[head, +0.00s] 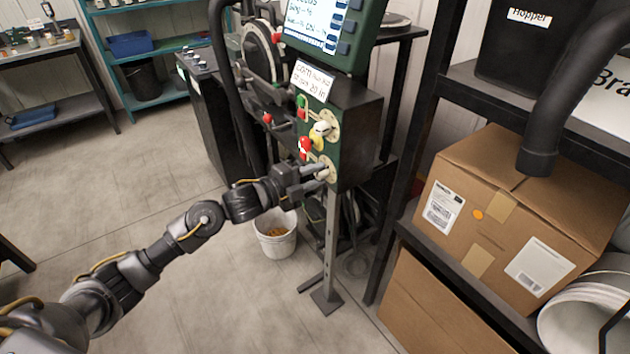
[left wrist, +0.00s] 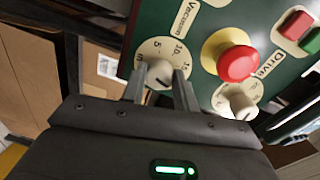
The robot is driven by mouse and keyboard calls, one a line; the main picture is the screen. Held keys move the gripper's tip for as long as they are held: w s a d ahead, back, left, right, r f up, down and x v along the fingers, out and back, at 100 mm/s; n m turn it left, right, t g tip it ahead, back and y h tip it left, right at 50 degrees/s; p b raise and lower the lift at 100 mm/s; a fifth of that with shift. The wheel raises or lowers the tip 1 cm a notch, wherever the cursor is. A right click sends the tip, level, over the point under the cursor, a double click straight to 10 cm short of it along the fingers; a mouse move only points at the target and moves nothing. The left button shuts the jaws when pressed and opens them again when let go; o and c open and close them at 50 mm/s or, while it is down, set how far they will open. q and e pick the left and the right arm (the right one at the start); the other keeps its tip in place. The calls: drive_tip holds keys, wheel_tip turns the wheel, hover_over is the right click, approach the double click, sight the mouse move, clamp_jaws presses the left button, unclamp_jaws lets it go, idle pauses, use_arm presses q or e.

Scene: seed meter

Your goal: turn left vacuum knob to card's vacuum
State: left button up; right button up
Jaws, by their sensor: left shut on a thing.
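The left vacuum knob (left wrist: 160,73) is a white knob on a pale dial marked with numbers such as 5, 10 and 15, labelled "Vacuum". It is on the front of a dark green control box (head: 355,125). My left gripper (head: 318,176) is at the lower part of that box; in the left wrist view its fingers (left wrist: 160,92) are shut on either side of the knob. The knob's pointer is a small dark mark, partly hidden, and its exact reading is unclear. A white card (head: 313,80) with handwriting sits above the controls, too small to read fully.
A red button on yellow (left wrist: 233,60) is right beside the dial, and a white drive knob (left wrist: 238,102) is below it. A screen (head: 318,22) is above the box. A white bucket (head: 275,240) stands on the floor below; a shelf with a cardboard box (head: 510,220) is at right.

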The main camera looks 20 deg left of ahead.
use_arm(q)
drive_tip(key=shift+d+f+m, duration=0.1)
drive_tip(key=shift+f+m, duration=0.05)
drive_tip(key=shift+m, duration=0.25)
drive_tip(key=shift+b, duration=0.35)
use_arm(e)
drive_tip(key=shift+w+d+f, duration=0.2)
drive_tip(key=shift+w+f, duration=0.1)
drive_tip(key=shift+f, duration=0.15)
drive_tip(key=shift+s, duration=0.15)
use_arm(q)
drive_tip(key=o, duration=1)
drive_tip(key=shift+c, duration=0.2)
use_arm(e)
drive_tip(key=shift+d, duration=0.15)
use_arm(q)
drive_tip(key=b+v, duration=0.1)
drive_tip(key=v, duration=1)
drive_tip(key=shift+b, duration=0.35)
use_arm(e)
drive_tip(key=shift+w+d+f, duration=0.35)
drive_tip(key=shift+d+f, duration=0.3)
drive_tip(key=shift+f, duration=0.1)
